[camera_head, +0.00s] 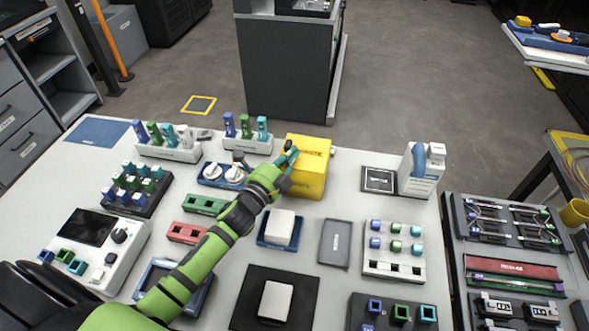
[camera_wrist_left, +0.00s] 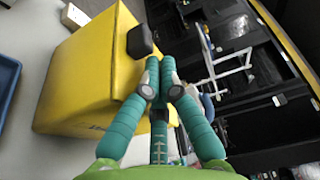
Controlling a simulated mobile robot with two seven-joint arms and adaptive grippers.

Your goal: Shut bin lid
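The yellow bin (camera_head: 310,178) stands on the white bench near its back edge. Its lettered top face (camera_head: 309,145) looks flat in the head view; I cannot tell whether the lid is fully down. My left gripper (camera_head: 291,153) is at the bin's upper left edge. In the left wrist view, the bin (camera_wrist_left: 85,75) fills the left side, with a black knob (camera_wrist_left: 140,41) on it. The teal fingertips (camera_wrist_left: 160,75) are together just below this knob, with nothing visible between them. I cannot tell whether they touch the bin. My right gripper is not in view.
Racks of coloured tools (camera_head: 246,139) stand left of the bin. A blue tray (camera_head: 281,228) with a white block is in front. A white-and-blue bottle (camera_head: 421,170) and a dark framed square (camera_head: 378,179) are to the right. A grey cabinet (camera_head: 287,70) stands behind the bench.

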